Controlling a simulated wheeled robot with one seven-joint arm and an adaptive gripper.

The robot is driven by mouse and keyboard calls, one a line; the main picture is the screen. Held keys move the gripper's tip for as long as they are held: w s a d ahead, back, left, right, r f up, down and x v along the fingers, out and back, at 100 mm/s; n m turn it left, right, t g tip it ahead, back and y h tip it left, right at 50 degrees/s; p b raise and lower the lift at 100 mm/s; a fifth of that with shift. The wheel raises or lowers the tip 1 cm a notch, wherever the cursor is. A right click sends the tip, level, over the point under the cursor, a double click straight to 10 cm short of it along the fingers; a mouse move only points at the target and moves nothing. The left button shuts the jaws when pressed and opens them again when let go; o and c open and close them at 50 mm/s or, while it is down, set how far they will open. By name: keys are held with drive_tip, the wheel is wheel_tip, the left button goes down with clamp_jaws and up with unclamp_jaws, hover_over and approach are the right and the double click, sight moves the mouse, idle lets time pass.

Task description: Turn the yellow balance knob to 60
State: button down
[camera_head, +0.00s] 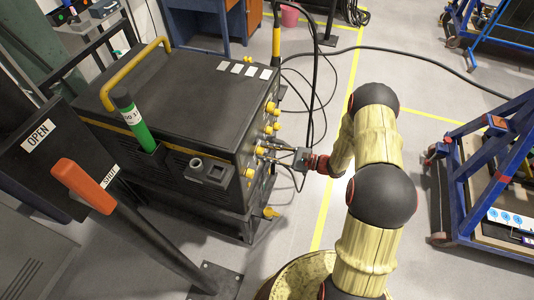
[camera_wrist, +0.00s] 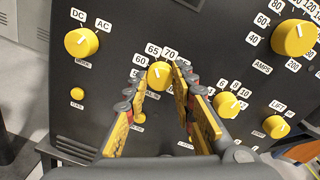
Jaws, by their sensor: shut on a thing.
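The yellow balance knob (camera_wrist: 159,71) is on the dark panel in the wrist view, with 60, 65 and 70 labels around its top. Its pale pointer mark faces roughly up, near the 65 label; the exact reading is hard to tell. My gripper (camera_wrist: 161,80) has its two yellow-padded fingers on either side of this knob and is shut on it. The fingers hide the knob's sides and part of the lettering below. In the head view my gripper (camera_head: 287,156) is at the machine's right face, and the gripped knob cannot be made out there.
Other yellow knobs are close by: a DC/AC mode knob (camera_wrist: 82,42), an amps knob (camera_wrist: 295,37), a smaller knob (camera_wrist: 227,105) and a lift knob (camera_wrist: 276,127). Black cables (camera_head: 313,100) hang beside my gripper. A blue frame cart (camera_head: 480,170) stands at right.

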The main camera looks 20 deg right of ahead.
drive_tip(key=shift+n+b, duration=1.5)
drive_tip(key=shift+n, duration=2.2)
drive_tip(key=c, duration=1.5)
unclamp_jaws()
drive_tip(key=v, duration=1.2)
drive_tip(key=shift+s+a+r, duration=0.1)
drive_tip(key=shift+s, duration=0.05)
